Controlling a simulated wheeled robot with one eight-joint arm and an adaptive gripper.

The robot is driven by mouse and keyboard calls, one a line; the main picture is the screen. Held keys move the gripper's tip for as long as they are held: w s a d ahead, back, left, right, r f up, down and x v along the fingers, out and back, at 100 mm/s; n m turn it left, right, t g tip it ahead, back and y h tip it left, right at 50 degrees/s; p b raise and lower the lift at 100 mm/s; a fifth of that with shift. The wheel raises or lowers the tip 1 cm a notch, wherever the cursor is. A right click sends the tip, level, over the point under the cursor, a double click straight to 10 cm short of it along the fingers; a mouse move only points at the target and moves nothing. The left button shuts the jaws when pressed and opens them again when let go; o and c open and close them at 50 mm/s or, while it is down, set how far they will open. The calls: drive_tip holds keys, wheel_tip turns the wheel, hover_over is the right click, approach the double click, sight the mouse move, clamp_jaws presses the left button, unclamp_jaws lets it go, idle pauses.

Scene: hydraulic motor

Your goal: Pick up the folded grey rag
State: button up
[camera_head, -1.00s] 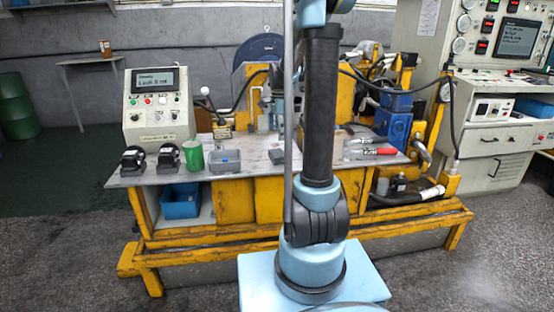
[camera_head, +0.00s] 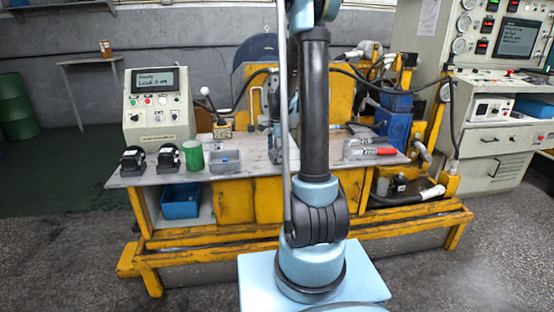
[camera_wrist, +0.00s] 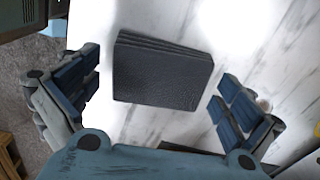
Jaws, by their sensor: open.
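The folded grey rag (camera_wrist: 162,72) lies flat on the pale marbled bench top, a dark layered block in the wrist view. My gripper (camera_wrist: 159,80) is open above it, with one blue-padded finger to the left of the rag and the other to the right. Gaps show between both fingers and the rag. In the head view my gripper (camera_head: 275,152) is low over the middle of the bench, and the rag is hidden behind it and my arm.
On the bench (camera_head: 240,176), a green cup (camera_head: 193,156), a grey tray (camera_head: 226,160) and two black parts (camera_head: 168,157) stand to the left. Red-handled tools (camera_head: 370,151) lie to the right. A control box (camera_head: 157,106) stands at the back left.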

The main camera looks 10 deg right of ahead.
drive_tip(key=shift+f, duration=0.1)
drive_tip(key=c, duration=1)
wheel_tip(320, 180, up, 10)
drive_tip(key=shift+r, duration=0.1)
drive_tip(key=shift+o, duration=0.4)
